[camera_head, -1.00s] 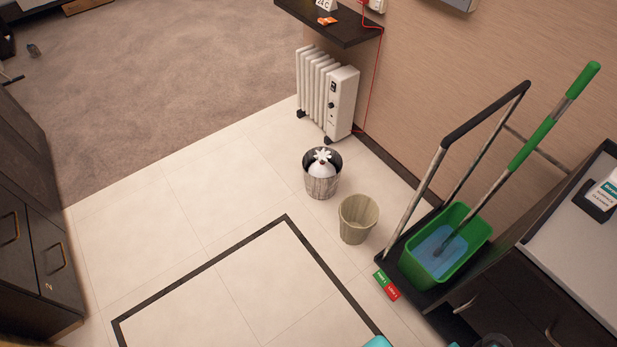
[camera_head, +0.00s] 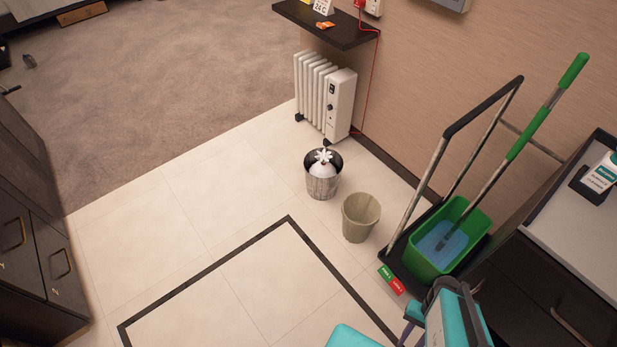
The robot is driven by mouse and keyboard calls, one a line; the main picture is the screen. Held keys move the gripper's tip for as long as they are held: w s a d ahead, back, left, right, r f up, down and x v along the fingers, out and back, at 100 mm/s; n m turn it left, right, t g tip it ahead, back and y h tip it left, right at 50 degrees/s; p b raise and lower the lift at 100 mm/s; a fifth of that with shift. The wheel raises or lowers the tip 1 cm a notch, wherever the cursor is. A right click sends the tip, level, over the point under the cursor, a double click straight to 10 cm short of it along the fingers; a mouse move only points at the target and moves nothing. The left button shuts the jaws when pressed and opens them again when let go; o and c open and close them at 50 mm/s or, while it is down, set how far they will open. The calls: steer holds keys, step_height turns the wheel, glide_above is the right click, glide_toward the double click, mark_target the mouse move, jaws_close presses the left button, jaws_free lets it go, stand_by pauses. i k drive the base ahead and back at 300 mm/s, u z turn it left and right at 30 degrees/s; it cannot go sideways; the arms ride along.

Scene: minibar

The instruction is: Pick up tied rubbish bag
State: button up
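The tied rubbish bag (camera_head: 322,165) is white with a knotted, splayed top. It sits inside a round bin (camera_head: 322,186) with a dark inner rim and a pale mottled outside, on the tiled floor near the heater. Only the upper part of the bag shows above the rim. My arm, teal and grey, shows at the bottom edge right of centre, well short of the bin. My gripper's fingertips cannot be made out in this view.
An empty beige bin (camera_head: 360,217) stands just right of the bag's bin. A white radiator (camera_head: 325,95) stands behind, under a dark shelf (camera_head: 326,24). A trolley with a green bucket (camera_head: 446,240) and mop is at right. Open tiles lie left and in front.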

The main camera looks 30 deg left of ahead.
mark_target(323, 168)
steer(key=z, duration=0.65)
steer(key=k, duration=0.1)
steer(key=u, duration=1.85)
steer(key=k, duration=0.95)
steer(key=z, duration=0.15)
steer(key=i, duration=0.9)
steer(key=u, duration=0.05)
